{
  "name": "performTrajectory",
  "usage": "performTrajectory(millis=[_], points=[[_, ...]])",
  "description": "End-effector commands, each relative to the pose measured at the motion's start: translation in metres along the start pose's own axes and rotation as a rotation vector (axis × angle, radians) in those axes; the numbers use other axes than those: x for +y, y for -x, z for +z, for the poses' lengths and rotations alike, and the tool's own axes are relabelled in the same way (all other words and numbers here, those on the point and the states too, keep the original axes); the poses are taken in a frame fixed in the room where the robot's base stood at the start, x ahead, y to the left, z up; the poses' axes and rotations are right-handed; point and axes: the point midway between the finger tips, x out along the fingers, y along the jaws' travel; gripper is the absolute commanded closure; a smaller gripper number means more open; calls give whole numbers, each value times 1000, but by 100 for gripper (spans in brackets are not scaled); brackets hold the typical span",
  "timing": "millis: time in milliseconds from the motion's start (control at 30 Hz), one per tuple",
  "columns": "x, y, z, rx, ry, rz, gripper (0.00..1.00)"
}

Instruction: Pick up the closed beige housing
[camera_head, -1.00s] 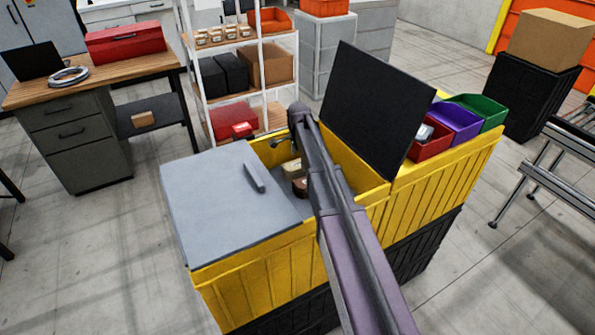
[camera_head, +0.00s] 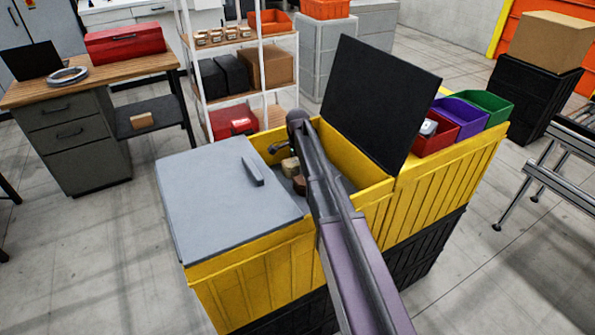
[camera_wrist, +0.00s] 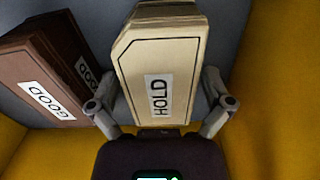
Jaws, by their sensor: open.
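The beige housing (camera_wrist: 160,60) is closed and carries a HOLD label. It stands in the yellow bin between the two fingers of my gripper (camera_wrist: 160,104) in the wrist view. The fingers are open, one on each side of its near end; I cannot tell whether either touches it. A brown housing (camera_wrist: 40,75) with GOOD labels sits just left of it. In the head view, the beige housing (camera_head: 290,166) shows small beside my arm, with the brown housing (camera_head: 299,185) near it. My arm hides part of the bin there, and the gripper is not clear.
The yellow bin (camera_head: 285,275) has walls close around the housings. A grey lid (camera_head: 215,205) covers its left part, and a black panel (camera_head: 375,100) stands upright behind the opening. Red (camera_head: 432,138), purple (camera_head: 460,120) and green (camera_head: 488,107) trays sit at the right.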

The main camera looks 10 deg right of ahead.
Motion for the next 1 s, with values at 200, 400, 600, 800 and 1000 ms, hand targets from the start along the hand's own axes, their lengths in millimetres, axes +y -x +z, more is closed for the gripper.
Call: performTrajectory(millis=[200,400,600,800,1000], points=[[0,-5,0,0,0,0,0],[0,-4,0,0,0,0,0],[0,-4,0,0,0,0,0],[0,-4,0,0,0,0,27],[0,-4,0,0,0,0,81]])
